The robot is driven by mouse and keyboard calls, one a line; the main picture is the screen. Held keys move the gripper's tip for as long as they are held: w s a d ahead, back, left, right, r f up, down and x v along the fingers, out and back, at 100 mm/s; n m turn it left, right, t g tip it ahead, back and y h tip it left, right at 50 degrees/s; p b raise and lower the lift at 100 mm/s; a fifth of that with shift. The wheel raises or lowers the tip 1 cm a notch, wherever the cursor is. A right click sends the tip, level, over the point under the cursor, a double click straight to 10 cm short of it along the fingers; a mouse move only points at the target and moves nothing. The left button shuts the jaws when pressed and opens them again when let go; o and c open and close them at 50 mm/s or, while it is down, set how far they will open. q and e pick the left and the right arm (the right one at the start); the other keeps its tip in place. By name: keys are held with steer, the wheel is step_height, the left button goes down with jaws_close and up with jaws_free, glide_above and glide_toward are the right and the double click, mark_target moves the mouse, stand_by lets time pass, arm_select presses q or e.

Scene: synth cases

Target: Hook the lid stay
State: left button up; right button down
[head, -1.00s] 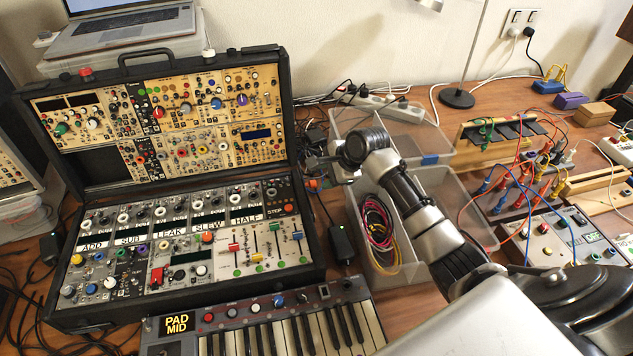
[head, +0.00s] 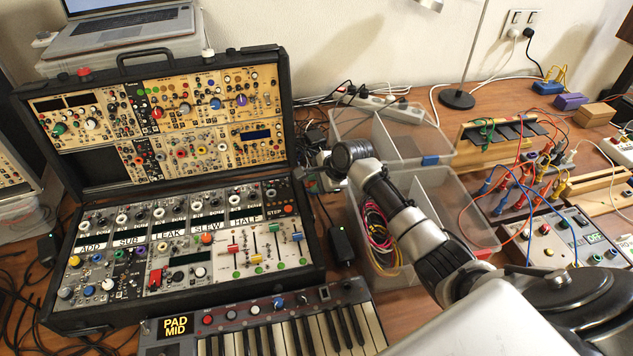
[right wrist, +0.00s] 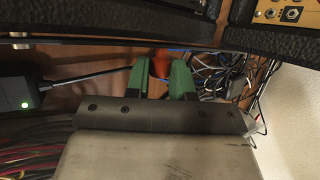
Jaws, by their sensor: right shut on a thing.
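The black synth case (head: 312,250) stands open, its lid (head: 288,120) tilted up at the back and filled with modules. My right gripper (head: 313,181) is beside the case's right side, near the hinge, partly hidden by my wrist. I cannot tell whether the stay touches a catch. The case edge (right wrist: 110,43) lies just beyond the fingertips. My left gripper is not in view.
A clear bin (head: 365,245) with coiled cables stands right of the case, under my right arm. A black adapter (head: 343,249) with a green light lies between them. Loose cables (right wrist: 235,78) crowd the area near the fingers. A keyboard (head: 265,325) is in front.

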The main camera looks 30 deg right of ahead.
steer(key=shift+s+a+r+n+t+h+p, duration=0.15)
steer(key=shift+s+r+n+t+p, duration=0.2)
steer(key=shift+r+t+p, duration=0.65)
steer(key=shift+s+a+r+n+t+h+p, duration=0.1)
steer(key=shift+s+r+n+t+p, duration=0.15)
steer(key=shift+s+r+t+p, duration=0.65)
steer(key=shift+w+a+r+n+t+h+p, duration=0.25)
steer(key=shift+r+t+p, duration=0.35)
steer(key=shift+t+p, duration=0.85)
steer(key=shift+s+d, duration=0.15)
steer(key=shift+s, duration=0.05)
steer(key=c, duration=1)
jaws_free()
steer(key=shift+s, duration=0.1)
steer(key=v, duration=1)
steer(key=shift+s+d+r, duration=0.15)
steer(key=shift+s+r, duration=0.05)
steer(key=shift+r, duration=0.2)
